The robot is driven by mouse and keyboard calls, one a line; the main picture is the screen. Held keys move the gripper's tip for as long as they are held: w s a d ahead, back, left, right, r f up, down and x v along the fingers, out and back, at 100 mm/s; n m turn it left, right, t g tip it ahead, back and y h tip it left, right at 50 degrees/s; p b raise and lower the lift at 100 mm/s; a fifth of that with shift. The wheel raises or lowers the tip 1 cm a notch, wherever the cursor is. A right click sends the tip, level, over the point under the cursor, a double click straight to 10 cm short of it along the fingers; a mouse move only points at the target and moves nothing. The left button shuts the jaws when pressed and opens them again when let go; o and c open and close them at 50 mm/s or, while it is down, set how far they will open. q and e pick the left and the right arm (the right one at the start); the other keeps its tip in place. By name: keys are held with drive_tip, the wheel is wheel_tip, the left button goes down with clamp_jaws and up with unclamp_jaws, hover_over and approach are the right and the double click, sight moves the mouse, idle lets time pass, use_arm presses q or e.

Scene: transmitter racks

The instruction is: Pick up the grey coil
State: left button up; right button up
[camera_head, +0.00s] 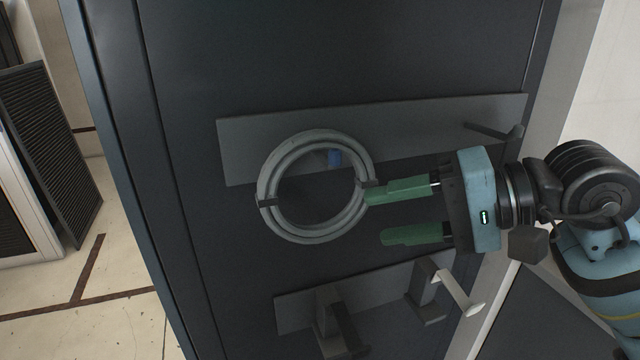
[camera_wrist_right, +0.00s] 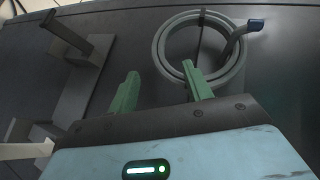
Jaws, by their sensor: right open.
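The grey coil (camera_head: 268,179) hangs on a blue-tipped hook (camera_head: 334,157) on the upper grey rail of the dark cabinet. Dark ties bind it on its left and right sides. My right gripper (camera_head: 386,216) is open, with green fingers pointing left at the coil's right side. The upper finger's tip overlaps the coil's right edge near the tie; I cannot tell if it touches. My left gripper is not in view.
The upper rail (camera_head: 235,140) has another hook (camera_head: 493,131) at its right end. A lower rail (camera_head: 290,314) below the gripper carries a white-tipped hook (camera_head: 459,293) and a dark hook (camera_head: 340,325) that stick out. A dark louvred panel (camera_head: 50,140) stands at the left.

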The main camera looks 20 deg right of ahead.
sight(352, 217)
drive_tip(key=x, duration=0.1)
drive_tip(key=p+x, duration=0.1)
drive_tip(key=x, duration=0.1)
drive_tip(key=shift+w+a+r, duration=0.25)
drive_tip(key=shift+a+r, duration=0.05)
drive_tip(key=shift+a, duration=0.1)
drive_tip(key=shift+w+a+f, duration=0.15)
drive_tip(key=shift+a+f, duration=0.05)
drive_tip(key=shift+a, duration=0.05)
clamp_jaws()
